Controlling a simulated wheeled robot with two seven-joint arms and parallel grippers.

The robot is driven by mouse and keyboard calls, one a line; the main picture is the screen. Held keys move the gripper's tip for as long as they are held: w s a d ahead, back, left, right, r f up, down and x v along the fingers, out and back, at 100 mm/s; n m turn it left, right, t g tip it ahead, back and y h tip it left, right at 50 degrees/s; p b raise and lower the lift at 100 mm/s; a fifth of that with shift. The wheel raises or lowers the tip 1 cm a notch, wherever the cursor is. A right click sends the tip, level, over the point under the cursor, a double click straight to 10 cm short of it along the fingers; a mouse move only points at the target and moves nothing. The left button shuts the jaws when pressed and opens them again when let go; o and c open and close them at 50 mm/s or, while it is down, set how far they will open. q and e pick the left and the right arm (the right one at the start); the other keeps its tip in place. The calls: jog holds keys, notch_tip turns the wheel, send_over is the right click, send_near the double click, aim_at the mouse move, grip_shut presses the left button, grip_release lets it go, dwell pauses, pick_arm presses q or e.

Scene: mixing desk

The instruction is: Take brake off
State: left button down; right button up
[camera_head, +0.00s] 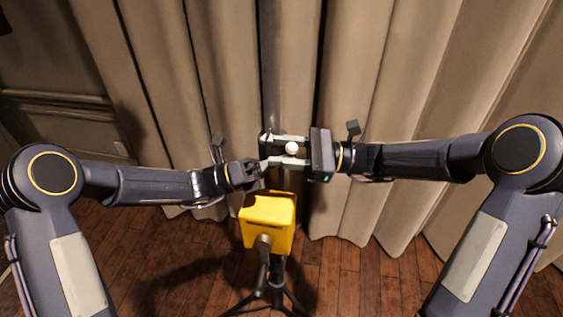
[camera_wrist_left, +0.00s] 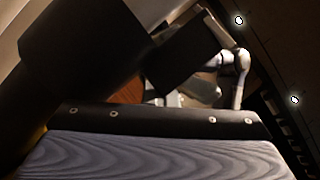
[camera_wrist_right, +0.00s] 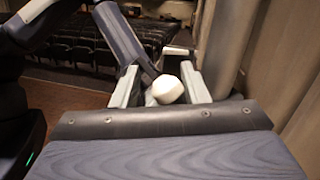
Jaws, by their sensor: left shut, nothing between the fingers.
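A round white knob (camera_head: 292,148) sits in front of the dark vertical pole, between the two fingers of my right gripper (camera_head: 287,149). The right fingers are spread, with the knob in the gap. The right wrist view also shows the white knob (camera_wrist_right: 167,89) between the pale fingers, closer to the right-hand one. I cannot tell whether it touches. My left gripper (camera_head: 258,168) is shut and empty, just left of and below the right fingertips. In the left wrist view, dark blocks hide most of what lies ahead. No part is clearly recognisable as a brake.
A yellow box (camera_head: 268,222) on a black tripod (camera_head: 272,285) stands just below the grippers. Beige curtains (camera_head: 400,100) hang close behind. The wooden floor is clear on both sides of the tripod. Rows of dark seats (camera_wrist_right: 75,45) show in the right wrist view.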

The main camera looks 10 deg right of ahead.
pick_arm(q)
jog(key=shift+w+r, duration=0.15)
jog(key=shift+r, duration=0.25)
pick_arm(e)
jog(key=shift+o, duration=0.6)
jog(key=shift+w, duration=0.1)
